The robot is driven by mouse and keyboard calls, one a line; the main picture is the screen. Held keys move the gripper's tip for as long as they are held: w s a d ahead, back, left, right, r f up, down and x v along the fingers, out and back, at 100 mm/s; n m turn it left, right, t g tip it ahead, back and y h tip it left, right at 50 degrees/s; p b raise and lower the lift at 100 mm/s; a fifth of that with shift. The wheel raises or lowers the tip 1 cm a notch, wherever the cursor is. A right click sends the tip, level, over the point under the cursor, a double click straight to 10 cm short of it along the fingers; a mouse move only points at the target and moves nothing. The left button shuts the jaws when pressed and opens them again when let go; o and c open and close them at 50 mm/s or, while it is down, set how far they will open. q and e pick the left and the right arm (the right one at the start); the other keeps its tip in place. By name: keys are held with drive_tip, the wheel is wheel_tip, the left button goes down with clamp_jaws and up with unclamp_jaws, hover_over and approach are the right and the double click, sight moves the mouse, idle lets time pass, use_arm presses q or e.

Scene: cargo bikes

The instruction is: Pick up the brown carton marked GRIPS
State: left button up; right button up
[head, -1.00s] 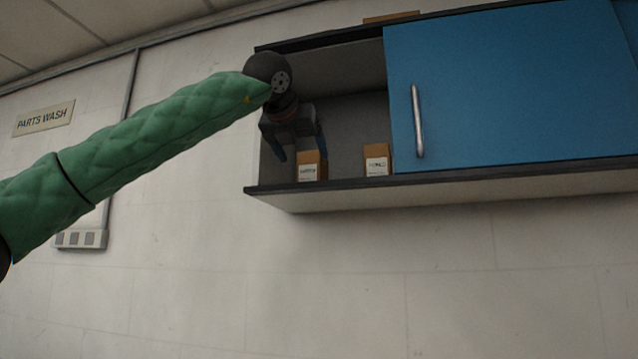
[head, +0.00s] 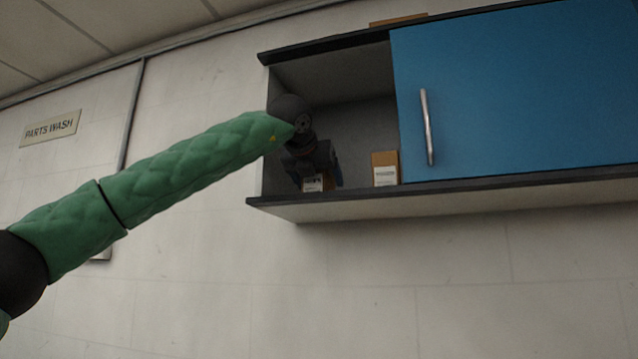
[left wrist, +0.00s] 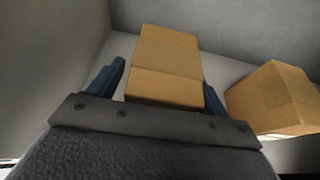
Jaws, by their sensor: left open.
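Two brown cartons with white labels stand in the open left bay of the wall cabinet. The left carton (head: 319,184) is mostly hidden behind my left gripper (head: 318,180) in the head view. The right carton (head: 385,169) stands close to the blue door. Their labels are too small to read here, so I cannot tell which says GRIPS. In the left wrist view, the left carton (left wrist: 166,68) lies between the two open blue fingers of my left gripper (left wrist: 160,85). The right carton (left wrist: 276,100) is just outside the right finger. My right gripper is not in view.
The wall cabinet (head: 350,197) has a dark shelf edge below and a dark top edge above the open bay. A blue door (head: 510,90) with a metal handle covers its right part. Another brown thing (head: 398,19) lies on top. The wall below is clear.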

use_arm(q)
drive_tip(key=shift+w+d+f, duration=0.1)
drive_tip(key=shift+w+f, duration=0.05)
drive_tip(key=shift+w, duration=0.2)
drive_tip(key=c, duration=1.2)
